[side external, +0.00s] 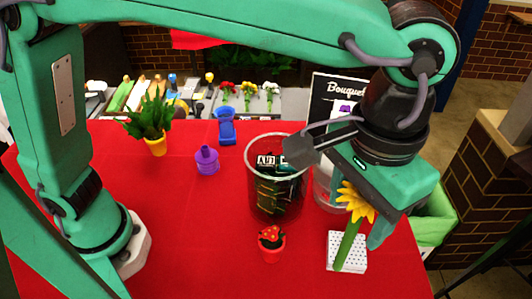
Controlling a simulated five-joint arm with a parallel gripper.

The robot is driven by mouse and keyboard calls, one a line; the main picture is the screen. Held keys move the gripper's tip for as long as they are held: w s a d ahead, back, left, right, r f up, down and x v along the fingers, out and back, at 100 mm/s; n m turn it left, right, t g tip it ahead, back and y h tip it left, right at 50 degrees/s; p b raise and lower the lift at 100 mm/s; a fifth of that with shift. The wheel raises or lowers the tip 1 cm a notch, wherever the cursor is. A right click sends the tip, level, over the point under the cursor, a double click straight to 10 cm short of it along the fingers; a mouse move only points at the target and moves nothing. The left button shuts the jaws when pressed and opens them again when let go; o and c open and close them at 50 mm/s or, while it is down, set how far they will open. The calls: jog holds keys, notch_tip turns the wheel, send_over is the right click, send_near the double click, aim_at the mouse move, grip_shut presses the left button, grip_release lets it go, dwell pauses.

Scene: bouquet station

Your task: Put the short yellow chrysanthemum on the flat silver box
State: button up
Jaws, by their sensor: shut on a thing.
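The yellow chrysanthemum (354,204) has a yellow head and a thick green stem, and stands nearly upright, tilted slightly. My gripper (375,228) points down at the right and is shut on it; the grip itself is partly hidden behind the flower and the jaw. A small flat pale box (358,256) with dark dots lies on the red cloth below the gripper. The stem's lower end overlaps this box in the picture; I cannot tell whether it touches the box.
A clear container (323,190) is partly hidden behind the gripper. A purple bottle (207,161), blue object (226,127) and potted plant (152,122) stand farther left. The front-left cloth is clear.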

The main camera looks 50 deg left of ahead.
jog(key=shift+f, duration=0.5)
jog(key=w+a+f, duration=0.3)
jog(key=w+f, duration=0.8)
jog(key=shift+w, duration=0.15)
dwell(0.4)
jog(key=shift+f, duration=0.15)
jog(key=o, duration=1)
notch_tip(320, 180, up, 12)
jog(key=shift+r, duration=0.15)
